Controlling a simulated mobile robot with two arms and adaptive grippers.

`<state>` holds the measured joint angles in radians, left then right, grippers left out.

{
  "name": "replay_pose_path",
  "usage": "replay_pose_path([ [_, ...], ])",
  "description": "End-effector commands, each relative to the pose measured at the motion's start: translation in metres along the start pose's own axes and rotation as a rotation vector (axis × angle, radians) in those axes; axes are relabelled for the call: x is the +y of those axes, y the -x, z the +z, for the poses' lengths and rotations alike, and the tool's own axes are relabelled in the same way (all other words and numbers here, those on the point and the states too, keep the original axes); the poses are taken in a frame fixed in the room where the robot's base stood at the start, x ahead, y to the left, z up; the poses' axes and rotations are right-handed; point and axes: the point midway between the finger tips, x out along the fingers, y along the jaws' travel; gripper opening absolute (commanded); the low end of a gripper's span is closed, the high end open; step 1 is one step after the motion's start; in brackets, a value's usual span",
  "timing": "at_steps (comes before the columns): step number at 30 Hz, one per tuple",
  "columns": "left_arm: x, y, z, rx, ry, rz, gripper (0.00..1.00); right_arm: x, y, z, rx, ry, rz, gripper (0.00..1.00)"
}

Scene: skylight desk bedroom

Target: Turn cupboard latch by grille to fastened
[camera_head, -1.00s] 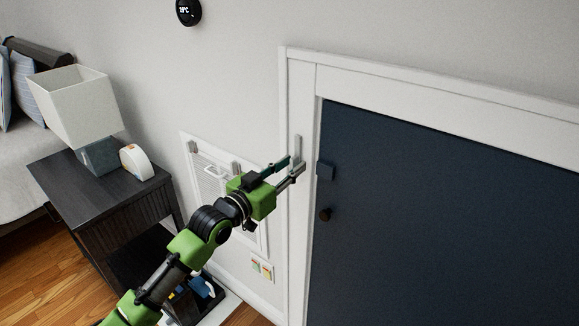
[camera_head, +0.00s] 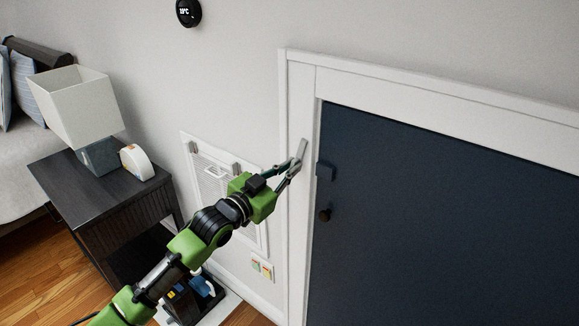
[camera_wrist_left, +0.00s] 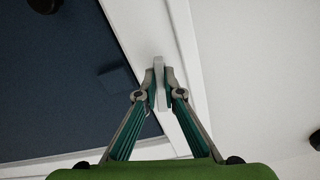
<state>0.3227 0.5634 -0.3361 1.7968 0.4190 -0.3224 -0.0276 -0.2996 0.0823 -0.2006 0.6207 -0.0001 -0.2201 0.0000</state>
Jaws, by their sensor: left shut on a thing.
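The cupboard latch (camera_head: 302,149) is a slim light-grey bar on the white door frame, left of the dark blue cupboard door (camera_head: 440,220). It tilts, its upper end leaning right. My left gripper (camera_head: 293,169) is shut on the latch; in the left wrist view the fingertips (camera_wrist_left: 160,88) close on both sides of the bar (camera_wrist_left: 159,70). A small dark blue catch block (camera_head: 326,171) sits on the door's left edge, to the right of the latch and apart from it. It also shows faintly in the wrist view (camera_wrist_left: 115,81). My right gripper is out of view.
The white wall grille (camera_head: 212,180) is left of the frame, behind my left arm. A dark round knob (camera_head: 324,215) sits below the catch block. A dark nightstand (camera_head: 150,210) with a lamp (camera_head: 77,105) stands at left. Small coloured wall switches (camera_head: 262,268) are below the grille.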

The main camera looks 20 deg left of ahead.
Motion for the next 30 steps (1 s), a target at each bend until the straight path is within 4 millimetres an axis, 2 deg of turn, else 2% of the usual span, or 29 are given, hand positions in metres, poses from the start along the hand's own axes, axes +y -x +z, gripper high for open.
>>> replay_pose_path([
  [30,0.004,0.000,0.001,0.000,-0.962,0.001,0.00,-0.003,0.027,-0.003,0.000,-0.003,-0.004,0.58],
])
